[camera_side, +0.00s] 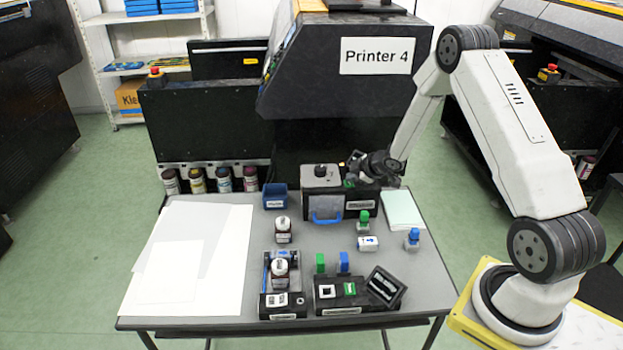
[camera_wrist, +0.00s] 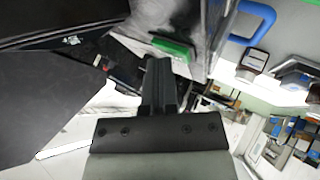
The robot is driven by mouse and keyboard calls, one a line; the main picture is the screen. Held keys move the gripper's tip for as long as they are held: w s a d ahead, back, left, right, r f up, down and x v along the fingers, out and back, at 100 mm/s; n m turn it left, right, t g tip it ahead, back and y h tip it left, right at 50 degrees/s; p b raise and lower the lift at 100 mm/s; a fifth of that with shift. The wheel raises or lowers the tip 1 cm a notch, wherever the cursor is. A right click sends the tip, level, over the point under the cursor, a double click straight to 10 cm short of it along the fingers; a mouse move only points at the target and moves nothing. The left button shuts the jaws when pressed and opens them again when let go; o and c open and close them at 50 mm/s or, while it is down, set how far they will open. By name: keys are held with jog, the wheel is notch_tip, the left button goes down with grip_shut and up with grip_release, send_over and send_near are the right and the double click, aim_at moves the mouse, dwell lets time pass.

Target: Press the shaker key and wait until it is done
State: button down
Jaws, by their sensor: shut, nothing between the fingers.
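The shaker (camera_side: 321,178) is a grey and black box at the back of the table, with a blue handle (camera_side: 326,218) on its front. It also shows in the wrist view, with the blue handle (camera_wrist: 252,22) at upper right. The green key (camera_side: 349,183) is on the shaker's right part, partly hidden by my gripper in the side view. In the wrist view the key (camera_wrist: 173,47) lies just beyond my fingertips. My gripper (camera_wrist: 160,62) is shut and empty, its tips close to the key. I cannot tell whether they touch it.
White sheets (camera_side: 175,272) cover the table's left side. A blue bin (camera_side: 275,196) stands left of the shaker. Several small bottles, green and blue caps, and a scale-like unit with a tilted display (camera_side: 384,287) stand nearer the front. A printer (camera_side: 340,90) rises behind the table.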

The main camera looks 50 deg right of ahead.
aim_at(352, 183)
jog(key=shift+r, duration=0.65)
jog(key=shift+r, duration=0.15)
jog(key=shift+r, duration=2.3)
jog(key=shift+a+r, duration=0.3)
jog(key=shift+a, duration=0.05)
jog(key=s+a+r+m+g, duration=0.2)
jog(key=s+a+m+g, duration=0.1)
jog(key=s+a, duration=0.7)
jog(key=s+a+r+m+g, duration=0.3)
jog(key=s+a+m, duration=0.2)
jog(key=s+a, duration=0.5)
jog(key=a, duration=0.4)
jog(key=shift+r+g, duration=0.3)
dwell(1.9)
